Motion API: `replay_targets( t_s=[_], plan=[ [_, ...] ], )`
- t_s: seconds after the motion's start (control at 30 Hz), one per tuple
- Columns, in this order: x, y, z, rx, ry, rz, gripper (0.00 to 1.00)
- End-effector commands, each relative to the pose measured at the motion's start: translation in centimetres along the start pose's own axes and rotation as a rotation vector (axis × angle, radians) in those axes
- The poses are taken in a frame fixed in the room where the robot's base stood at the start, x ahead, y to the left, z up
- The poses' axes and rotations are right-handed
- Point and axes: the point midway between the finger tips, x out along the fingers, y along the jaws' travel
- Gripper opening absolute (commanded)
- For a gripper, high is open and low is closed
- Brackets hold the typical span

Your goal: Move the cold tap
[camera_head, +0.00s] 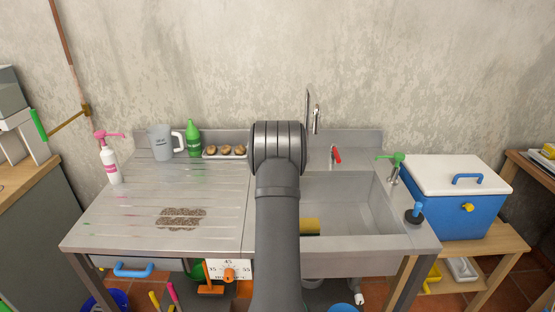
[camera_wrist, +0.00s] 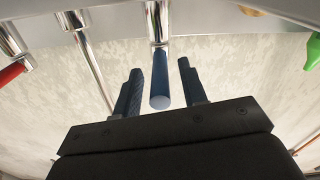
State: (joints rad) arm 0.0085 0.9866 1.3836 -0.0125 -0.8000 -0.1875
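The cold tap (camera_wrist: 159,80) shows in the wrist view as a blue lever on a chrome stem. It lies between the two fingers of my gripper (camera_wrist: 160,66). The gripper is open, with a gap visible on each side of the lever. In the head view my arm hides the cold tap and the gripper fingers. The red-handled tap (camera_head: 336,155) stands at the back of the sink, right of my arm; it also shows at the left edge of the wrist view (camera_wrist: 12,72).
The tall chrome spout (camera_head: 316,120) stands behind the sink basin (camera_head: 350,205). Left of my arm are a tray of brown lumps (camera_head: 226,150), a green bottle (camera_head: 193,138), a jug (camera_head: 160,142) and a pink-topped pump bottle (camera_head: 109,160). A green-topped dispenser (camera_head: 395,165) stands at right.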

Motion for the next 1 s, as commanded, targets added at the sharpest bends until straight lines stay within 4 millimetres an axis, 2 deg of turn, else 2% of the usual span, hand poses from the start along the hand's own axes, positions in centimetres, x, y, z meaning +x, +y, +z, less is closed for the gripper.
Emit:
replay_targets(
  t_s=[0.23,0.43,0.7,1.0],
  plan=[
    [0.0,0.0,0.0,0.000,0.000,0.000,0.39],
    [0.0,0.0,0.0,0.000,-0.001,0.000,0.00],
    [0.1,0.0,-0.2,0.000,-0.015,-0.003,0.00],
    [0.2,0.3,-1.3,0.000,-0.155,-0.031,0.00]
  ],
)
